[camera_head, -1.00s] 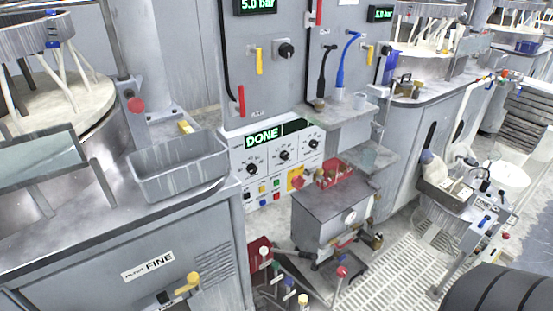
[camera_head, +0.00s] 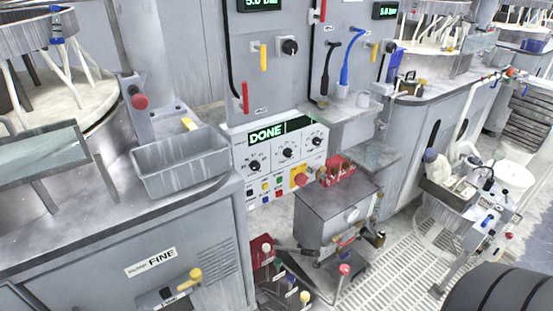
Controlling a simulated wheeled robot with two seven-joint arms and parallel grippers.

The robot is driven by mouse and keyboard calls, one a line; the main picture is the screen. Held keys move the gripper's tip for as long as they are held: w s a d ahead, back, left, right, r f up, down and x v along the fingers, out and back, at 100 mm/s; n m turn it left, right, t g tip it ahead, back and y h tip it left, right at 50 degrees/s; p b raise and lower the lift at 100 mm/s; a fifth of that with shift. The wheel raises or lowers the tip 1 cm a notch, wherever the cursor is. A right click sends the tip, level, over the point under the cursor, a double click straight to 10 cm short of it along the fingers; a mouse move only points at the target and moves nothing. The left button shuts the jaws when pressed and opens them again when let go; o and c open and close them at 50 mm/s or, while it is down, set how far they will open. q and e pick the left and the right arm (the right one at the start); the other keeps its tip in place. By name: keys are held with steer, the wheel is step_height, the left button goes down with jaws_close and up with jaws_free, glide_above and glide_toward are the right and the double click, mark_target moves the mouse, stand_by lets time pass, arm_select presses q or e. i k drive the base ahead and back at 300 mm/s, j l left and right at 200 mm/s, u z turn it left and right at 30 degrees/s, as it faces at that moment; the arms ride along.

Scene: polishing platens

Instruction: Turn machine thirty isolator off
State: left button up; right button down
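A grey machine cabinet (camera_head: 70,270) fills the lower left, with a label reading FINE (camera_head: 150,262); I cannot read a number thirty anywhere. Below the label a yellow lever (camera_head: 190,280) sits beside a dark fitting at the bottom edge. On the upright grey panel (camera_head: 270,80) are a black rotary knob (camera_head: 289,46), a yellow lever (camera_head: 263,57) and a red lever (camera_head: 244,97). A control box (camera_head: 282,162) below shows DONE (camera_head: 265,133), with several dials, coloured buttons and a red knob on yellow (camera_head: 300,180). I cannot tell which one is the isolator. Neither gripper is in view.
A grey open bin (camera_head: 180,165) stands on the left machine's deck. A small grey cabinet (camera_head: 338,205) stands in the middle, with several knobbed levers (camera_head: 285,280) before it. A cluttered cart (camera_head: 465,195) is at right. Floor grating (camera_head: 410,255) lies clear between them.

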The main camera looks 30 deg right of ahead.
mark_target(301, 179)
steer(key=z, duration=1.3)
steer(key=i+l+z, duration=0.15)
steer(key=z, duration=0.25)
steer(key=i+z, duration=0.25)
steer(key=z, duration=0.15)
